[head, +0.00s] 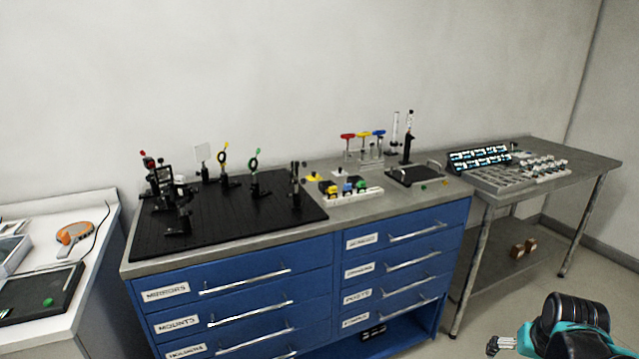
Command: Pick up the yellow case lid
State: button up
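A small flat yellow piece with a dark knob on top, which looks like the yellow case lid (313,179), lies on the grey bench top just right of the black breadboard. It is too small to make out in detail. My gripper (494,346) is at the bottom right, low in front of the benches and far from the lid. Its fingers are small in view, with nothing visible in them, and I cannot tell whether they are open or shut.
A similar white piece (340,172) lies right of the lid, and a white rack (358,194) with coloured items stands in front. Red, yellow and blue-handled tools (362,135) stand behind. Optics posts crowd the black breadboard (225,222). A dark tray (414,177) sits to the right.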

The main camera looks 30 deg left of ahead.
aim_at(314, 177)
jog(key=i+l, duration=0.35)
jog(key=i+l+u, duration=0.1)
jog(key=u, duration=0.3)
jog(key=i+l+u, duration=0.15)
jog(key=u, duration=0.2)
jog(key=i+l+u, duration=0.15)
jog(key=u, duration=0.25)
